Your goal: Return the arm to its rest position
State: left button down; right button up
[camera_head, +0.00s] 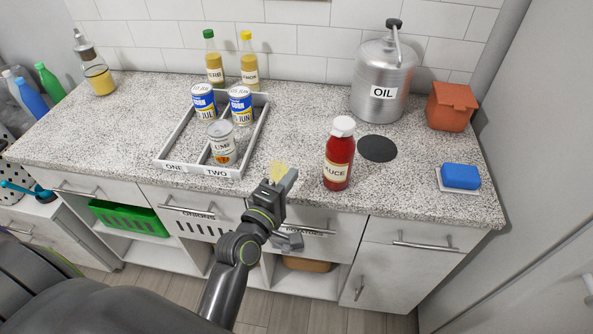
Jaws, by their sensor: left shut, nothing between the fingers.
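My left gripper (284,181) is shut and empty, above the counter's front edge in the middle of the head view. Its arm reaches up from the bottom of the picture. My right gripper is not in view.
Left of the gripper, a divided tray (241,172) holds several cans. A red sauce bottle (338,160) stands close to the right. Farther right are an oil can (380,75), an orange box (452,108) and a blue sponge (460,176). Drawers lie below.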

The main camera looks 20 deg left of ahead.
pick_arm(q)
jog(key=s+a+f+m+g+y, duration=0.1)
jog(key=s+a+f+m+g, duration=0.35)
jog(key=s, duration=0.45)
jog(key=s+a+f+m+g+y, duration=0.1)
jog(key=s+a+f+m+g, duration=0.2)
jog(key=s+f+m+g, duration=0.4)
jog(key=s+a+f+m+g+y, duration=0.1)
jog(key=s+a+f+m+g, duration=0.3)
jog(key=s, duration=0.6)
notch_tip(320, 180, down, 24)
jog(key=s+f+g, duration=0.1)
jog(key=s+f, duration=1.3)
jog(key=s, duration=0.1)
jog(key=shift+d+f+m+b, duration=0.3)
jog(key=shift+d+m+b, duration=0.05)
jog(key=shift+d+b, duration=0.1)
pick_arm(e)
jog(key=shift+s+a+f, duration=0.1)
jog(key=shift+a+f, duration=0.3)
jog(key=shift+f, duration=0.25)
